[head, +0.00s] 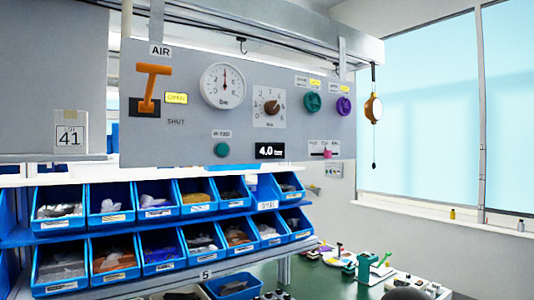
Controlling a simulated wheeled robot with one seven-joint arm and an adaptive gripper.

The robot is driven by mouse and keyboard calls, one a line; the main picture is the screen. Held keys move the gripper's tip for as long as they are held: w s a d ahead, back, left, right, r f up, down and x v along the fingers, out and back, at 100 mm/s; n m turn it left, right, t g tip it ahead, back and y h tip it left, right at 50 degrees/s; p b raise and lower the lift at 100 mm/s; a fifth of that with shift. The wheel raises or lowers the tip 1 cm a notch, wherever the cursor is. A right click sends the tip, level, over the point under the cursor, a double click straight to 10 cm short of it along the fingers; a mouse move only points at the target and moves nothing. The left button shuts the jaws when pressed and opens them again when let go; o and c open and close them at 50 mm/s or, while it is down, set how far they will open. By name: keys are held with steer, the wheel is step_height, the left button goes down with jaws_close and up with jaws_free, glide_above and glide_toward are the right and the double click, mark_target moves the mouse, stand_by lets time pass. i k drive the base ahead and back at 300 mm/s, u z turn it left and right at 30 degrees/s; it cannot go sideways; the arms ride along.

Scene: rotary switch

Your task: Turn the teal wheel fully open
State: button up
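The teal wheel (312,102) is a small lobed knob on the grey control panel (190,135), right of the centre of the head view. A small label plate with a yellow tag sits above it. How far the wheel is turned cannot be told at this size. A similar purple wheel (344,106) is just to its right. My gripper is not in view, and nothing covers the teal wheel.
The panel also bears an orange lever (152,85), a round gauge (223,86), a brown dial knob (271,107), a teal button (221,150) and a pink slider (327,153). A yellow hanging device (373,108) is at right. Blue bins (112,228) stand below.

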mark_target(313, 103)
steer(key=u, duration=0.05)
steer(key=k, duration=1.2)
steer(key=z, duration=0.7)
steer(key=i, duration=1)
steer(key=u, duration=0.65)
